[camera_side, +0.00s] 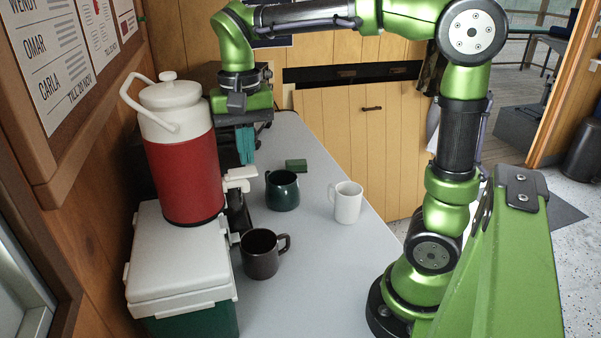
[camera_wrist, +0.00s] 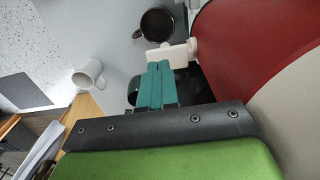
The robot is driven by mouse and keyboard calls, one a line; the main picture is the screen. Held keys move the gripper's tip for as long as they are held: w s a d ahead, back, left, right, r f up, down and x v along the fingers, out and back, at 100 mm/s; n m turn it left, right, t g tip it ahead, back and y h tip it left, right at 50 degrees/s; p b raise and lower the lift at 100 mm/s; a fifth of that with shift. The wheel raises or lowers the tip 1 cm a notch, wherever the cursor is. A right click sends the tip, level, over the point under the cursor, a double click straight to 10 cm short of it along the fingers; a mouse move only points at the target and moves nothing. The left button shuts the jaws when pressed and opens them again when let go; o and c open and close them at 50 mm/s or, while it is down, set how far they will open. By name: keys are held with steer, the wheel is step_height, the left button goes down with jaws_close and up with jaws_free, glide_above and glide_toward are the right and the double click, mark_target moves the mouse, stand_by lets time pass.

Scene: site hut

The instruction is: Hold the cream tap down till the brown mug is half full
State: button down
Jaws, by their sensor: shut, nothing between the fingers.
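The cream tap (camera_side: 240,179) sticks out low on the front of a red jug (camera_side: 183,175) with a cream lid. It also shows in the wrist view (camera_wrist: 172,55). The brown mug (camera_side: 262,255) stands upright on the grey table, below the tap's height, handle to the right; in the wrist view the mug (camera_wrist: 157,24) lies past the tap. Its inside is dark and I cannot tell the fill. My gripper (camera_side: 246,161) has teal fingers, shut together and empty, pointing down close to the tap. In the wrist view the fingertips (camera_wrist: 158,66) overlap the tap's edge; I cannot tell whether they touch.
The jug stands on a cooler (camera_side: 180,285) with a white lid. The wall is close behind the jug.

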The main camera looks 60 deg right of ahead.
steer(key=shift+f, duration=0.2)
stand_by(0.3)
steer(key=shift+f, duration=0.95)
stand_by(3.9)
steer(key=shift+r, duration=2.55)
steer(key=shift+s, duration=0.45)
steer(key=s+f+n+t+y, duration=0.2)
steer(key=s+f+n+t, duration=0.3)
steer(key=s+f+t, duration=0.1)
steer(key=shift+s+a+f+t, duration=0.2)
steer(key=shift+s+t, duration=0.4)
steer(key=shift+s, duration=0.8)
